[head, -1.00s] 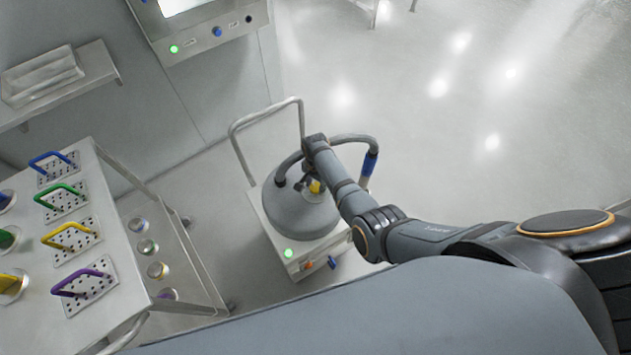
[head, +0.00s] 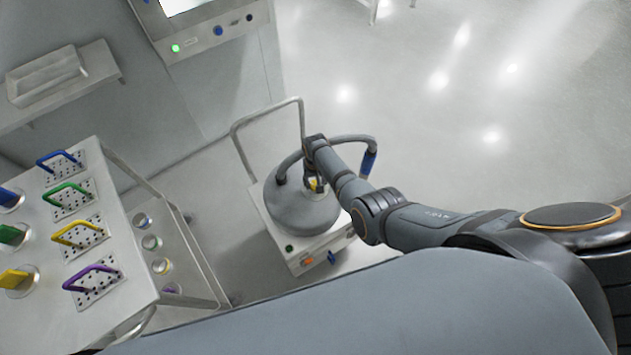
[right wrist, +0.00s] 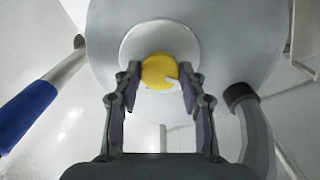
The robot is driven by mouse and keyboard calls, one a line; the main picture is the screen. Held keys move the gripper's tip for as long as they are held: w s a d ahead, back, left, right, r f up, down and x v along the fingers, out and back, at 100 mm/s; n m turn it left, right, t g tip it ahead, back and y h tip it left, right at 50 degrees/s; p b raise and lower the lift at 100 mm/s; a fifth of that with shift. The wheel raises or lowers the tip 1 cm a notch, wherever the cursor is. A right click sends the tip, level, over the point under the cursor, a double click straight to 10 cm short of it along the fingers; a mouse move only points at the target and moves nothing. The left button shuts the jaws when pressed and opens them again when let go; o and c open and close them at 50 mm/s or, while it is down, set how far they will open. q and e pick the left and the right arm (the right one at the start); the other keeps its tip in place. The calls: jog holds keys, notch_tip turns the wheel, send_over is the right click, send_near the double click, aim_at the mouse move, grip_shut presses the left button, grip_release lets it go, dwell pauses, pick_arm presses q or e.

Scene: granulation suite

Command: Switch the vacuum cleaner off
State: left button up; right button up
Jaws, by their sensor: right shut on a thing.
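The vacuum cleaner (head: 301,208) is a grey dome on a white wheeled base with a tube handle and a grey hose. Its yellow knob (right wrist: 159,71) sits in a pale round plate on top; a white mark on the knob points to the lower right in the right wrist view. My right gripper (right wrist: 161,78) is shut on the knob, one finger on each side. In the head view the gripper hides most of the knob. The round indicator (head: 289,248) on the base front is dark green, not glowing. My left gripper is not in view.
A steel cart (head: 143,277) at the left carries perforated plates with coloured handles. A wall panel (head: 205,38) with a lit green button is above. A shelf (head: 108,69) is at the upper left. The floor (head: 470,150) at the right is clear.

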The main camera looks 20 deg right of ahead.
jog(key=shift+n, duration=0.3)
jog(key=o, duration=1.2)
jog(key=shift+c, duration=0.2)
jog(key=shift+r, duration=0.1)
notch_tip(320, 180, up, 12)
